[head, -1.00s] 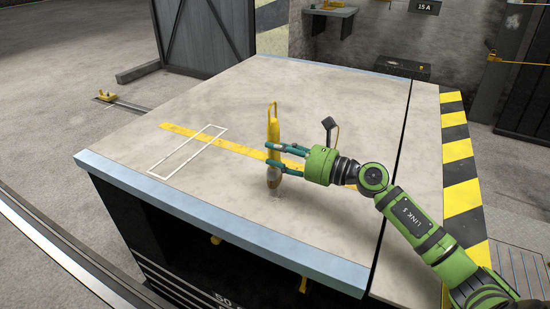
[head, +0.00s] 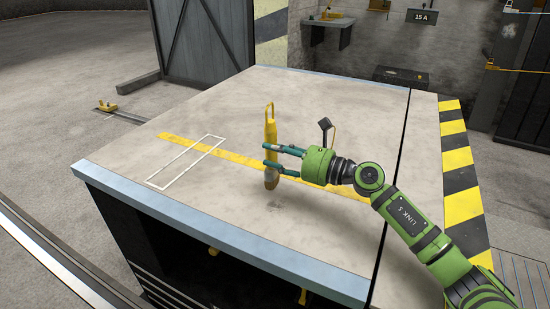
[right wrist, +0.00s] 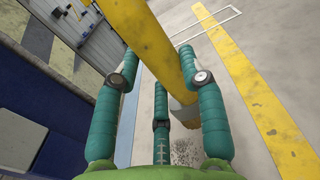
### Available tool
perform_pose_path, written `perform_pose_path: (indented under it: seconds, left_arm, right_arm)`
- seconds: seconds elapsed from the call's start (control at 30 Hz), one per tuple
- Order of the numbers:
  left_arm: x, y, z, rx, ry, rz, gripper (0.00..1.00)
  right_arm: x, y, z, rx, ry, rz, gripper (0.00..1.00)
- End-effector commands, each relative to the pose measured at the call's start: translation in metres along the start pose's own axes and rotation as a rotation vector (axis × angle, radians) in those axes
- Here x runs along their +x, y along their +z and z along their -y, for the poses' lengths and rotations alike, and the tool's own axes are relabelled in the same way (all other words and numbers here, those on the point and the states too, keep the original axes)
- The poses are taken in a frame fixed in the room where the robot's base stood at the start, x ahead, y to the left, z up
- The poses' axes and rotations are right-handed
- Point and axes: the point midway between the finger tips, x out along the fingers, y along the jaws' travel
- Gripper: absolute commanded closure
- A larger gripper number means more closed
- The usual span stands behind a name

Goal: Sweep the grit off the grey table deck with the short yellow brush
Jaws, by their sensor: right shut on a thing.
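The short yellow brush (head: 271,133) stands nearly upright over the grey table deck (head: 325,95), its loop end up and its pale lower end down. My right gripper (head: 268,155) is shut on it from the right, with teal fingers around its lower half. In the right wrist view the yellow brush (right wrist: 168,50) passes between the fingers (right wrist: 162,82). Dark grit (right wrist: 183,152) lies on the deck just below the brush's pale end there. In the head view it is only a faint dark patch. I cannot tell whether the brush touches the deck. My left gripper is not in view.
A white outlined rectangle (head: 186,161) and a yellow stripe (head: 210,147) mark the deck left of the brush. A pale blue strip (head: 215,233) edges the near side. Yellow-black hazard stripes (head: 461,175) run along the right.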

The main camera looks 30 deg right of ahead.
Motion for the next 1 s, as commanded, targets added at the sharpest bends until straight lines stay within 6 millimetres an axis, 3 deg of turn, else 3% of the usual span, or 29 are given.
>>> perform_pose_path:
  seconds: [0.2,1.0]
  left_arm:
    - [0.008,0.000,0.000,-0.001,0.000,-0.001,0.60]
    - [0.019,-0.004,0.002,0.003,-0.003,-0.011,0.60]
  right_arm:
    - [0.012,0.000,0.003,0.005,0.006,0.015,1.00]
    - [0.012,-0.013,0.002,0.008,0.007,0.011,1.00]
